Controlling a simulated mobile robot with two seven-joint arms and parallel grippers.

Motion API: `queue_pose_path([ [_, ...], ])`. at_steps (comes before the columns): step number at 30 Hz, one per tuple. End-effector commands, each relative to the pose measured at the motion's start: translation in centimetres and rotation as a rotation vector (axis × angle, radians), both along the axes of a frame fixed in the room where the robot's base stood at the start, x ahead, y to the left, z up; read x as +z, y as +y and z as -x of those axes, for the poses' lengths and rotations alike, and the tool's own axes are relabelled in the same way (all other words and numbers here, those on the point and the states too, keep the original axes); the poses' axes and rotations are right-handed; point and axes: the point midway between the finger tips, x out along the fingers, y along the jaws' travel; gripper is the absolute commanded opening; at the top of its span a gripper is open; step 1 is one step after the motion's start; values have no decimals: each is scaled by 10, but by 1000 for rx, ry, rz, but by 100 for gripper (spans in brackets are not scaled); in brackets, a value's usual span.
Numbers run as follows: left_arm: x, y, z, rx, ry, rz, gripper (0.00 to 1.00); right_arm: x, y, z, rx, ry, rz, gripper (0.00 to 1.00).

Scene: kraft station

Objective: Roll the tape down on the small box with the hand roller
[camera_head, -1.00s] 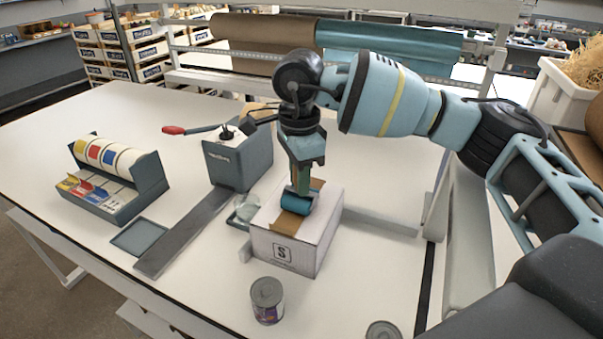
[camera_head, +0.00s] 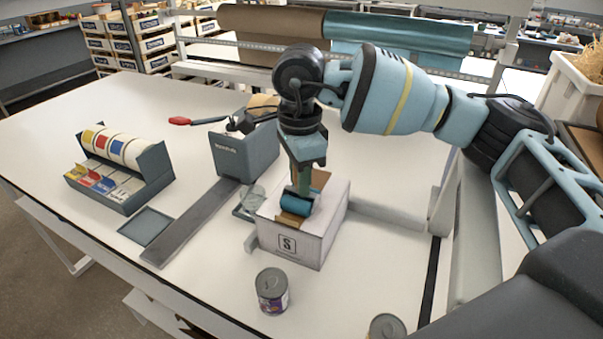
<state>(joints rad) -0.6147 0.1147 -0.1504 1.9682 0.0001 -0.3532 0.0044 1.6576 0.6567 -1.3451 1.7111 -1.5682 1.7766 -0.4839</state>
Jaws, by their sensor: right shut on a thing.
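The small white box (camera_head: 290,243) stands on the table with a brown tape strip (camera_head: 289,219) across its top. My right gripper (camera_head: 304,160) points down over the box and is shut on the hand roller. The hand roller's teal drum (camera_head: 297,203) is on the taped top of the box, near its front half; whether it presses on the tape is too small to tell. My left gripper is not in view.
A tape dispenser (camera_head: 241,152) with a red-handled lever stands behind left of the box. A label dispenser (camera_head: 122,170) is farther left. A can (camera_head: 272,291) stands in front of the box, another can (camera_head: 387,327) at the front edge. The left back of the table is clear.

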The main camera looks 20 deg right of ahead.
Motion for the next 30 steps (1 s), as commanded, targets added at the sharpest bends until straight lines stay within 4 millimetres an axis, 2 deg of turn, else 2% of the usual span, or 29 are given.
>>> queue_pose_path([
  [30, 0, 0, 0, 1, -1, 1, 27, -1, 26, 25, 0, 1, -1, 9],
])
